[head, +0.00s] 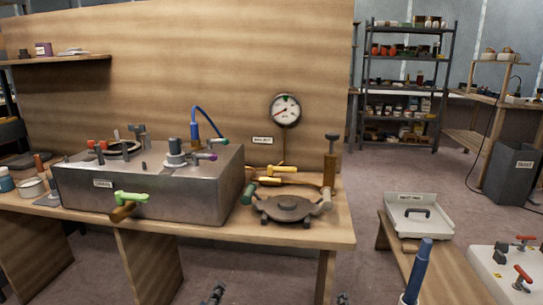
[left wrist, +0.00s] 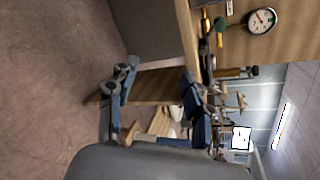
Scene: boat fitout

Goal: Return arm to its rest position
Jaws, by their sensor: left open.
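My left gripper (left wrist: 158,98) is open and empty in the left wrist view, its two blue fingers spread apart with only floor and bench behind them. In the head view a small dark part of my left gripper (head: 213,295) shows at the bottom edge, in front of and below the wooden bench (head: 290,236). A tiny dark tip at the bottom edge further right looks like my right gripper (head: 343,298); too little shows to tell its state. No object is seen in either gripper.
The bench bears a grey metal box (head: 80,188) with fittings, a round dark plate (head: 285,208) and a green-handled valve (head: 130,198). A gauge (head: 285,110) hangs behind. A low bench with a white tray (head: 440,222) and an upright blue post (head: 419,265) stand right.

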